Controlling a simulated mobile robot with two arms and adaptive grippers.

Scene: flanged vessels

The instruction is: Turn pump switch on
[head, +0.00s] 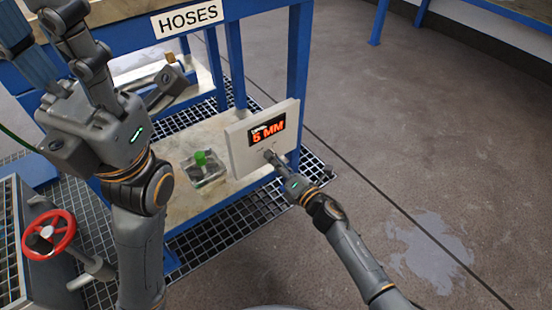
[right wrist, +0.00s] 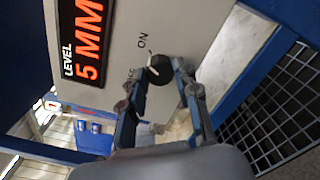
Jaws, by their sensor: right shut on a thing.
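The pump switch is a dark round knob (right wrist: 160,69) with a white mark, on a pale panel (head: 235,150). An ON label (right wrist: 143,40) is beside the knob, and a second label is partly hidden by a finger. I cannot tell surely which label the mark points at. My right gripper (right wrist: 162,72) is shut on the knob, one finger on each side. In the head view, my right gripper (head: 270,157) reaches the panel below its display and hides the knob. My left gripper (head: 120,55) is raised at the upper left, fingers apart, and holds nothing visible.
The panel's display (head: 267,131) reads 5 MM. A blue-framed rack (head: 297,60) with a HOSES sign (head: 188,18) stands behind it. A green-topped item (head: 201,160) sits on its lower shelf. A red handwheel (head: 48,232) is at the left. The floor at right is free, with a puddle (head: 432,250).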

